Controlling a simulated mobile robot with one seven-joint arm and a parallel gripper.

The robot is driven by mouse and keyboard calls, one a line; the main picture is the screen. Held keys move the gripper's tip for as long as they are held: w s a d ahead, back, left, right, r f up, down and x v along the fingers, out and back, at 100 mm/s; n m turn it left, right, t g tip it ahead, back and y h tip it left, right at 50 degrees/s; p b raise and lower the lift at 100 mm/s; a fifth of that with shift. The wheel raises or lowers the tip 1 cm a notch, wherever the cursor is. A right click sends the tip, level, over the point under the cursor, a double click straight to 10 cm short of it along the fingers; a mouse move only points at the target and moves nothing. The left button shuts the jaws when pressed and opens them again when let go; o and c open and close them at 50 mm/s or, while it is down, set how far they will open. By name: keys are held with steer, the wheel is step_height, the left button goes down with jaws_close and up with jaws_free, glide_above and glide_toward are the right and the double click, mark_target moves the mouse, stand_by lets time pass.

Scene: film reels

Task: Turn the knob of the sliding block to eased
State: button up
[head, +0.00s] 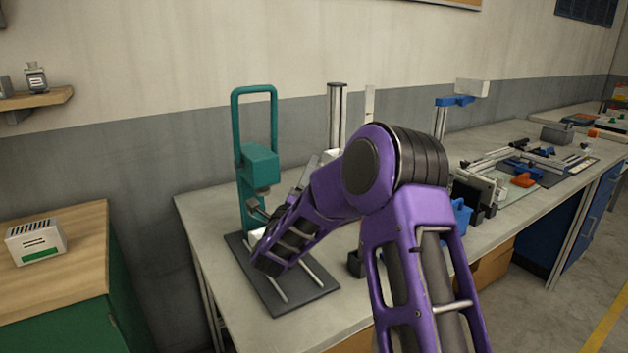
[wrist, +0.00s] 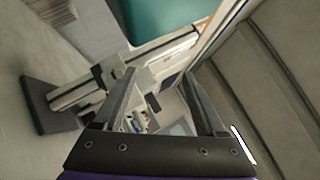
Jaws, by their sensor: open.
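A teal upright frame (head: 239,140) stands on a dark base plate (head: 318,284) at the left end of the workbench, with a teal block (head: 259,164) partway up. This block may be the sliding block; I cannot make out its knob or setting. In the wrist view my gripper (wrist: 160,82) is open, its two dark fingers apart with nothing held between them. A teal surface (wrist: 168,20) fills the top of that view, beyond the fingertips and apart from them. In the head view my purple arm covers the front of the stand, and I cannot make out my gripper clearly.
A chrome column (head: 337,112) stands just right of the teal frame; a grey post on a dark foot (wrist: 42,105) shows at left in the wrist view. Several devices crowd the workbench (head: 200,215) to the right. A green cabinet (head: 75,310) stands left, across a gap.

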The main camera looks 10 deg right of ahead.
step_height(320, 180, down, 8)
steer(key=x, duration=0.7)
steer(key=shift+w+b, duration=0.15)
steer(key=shift+b, duration=0.25)
jaws_close()
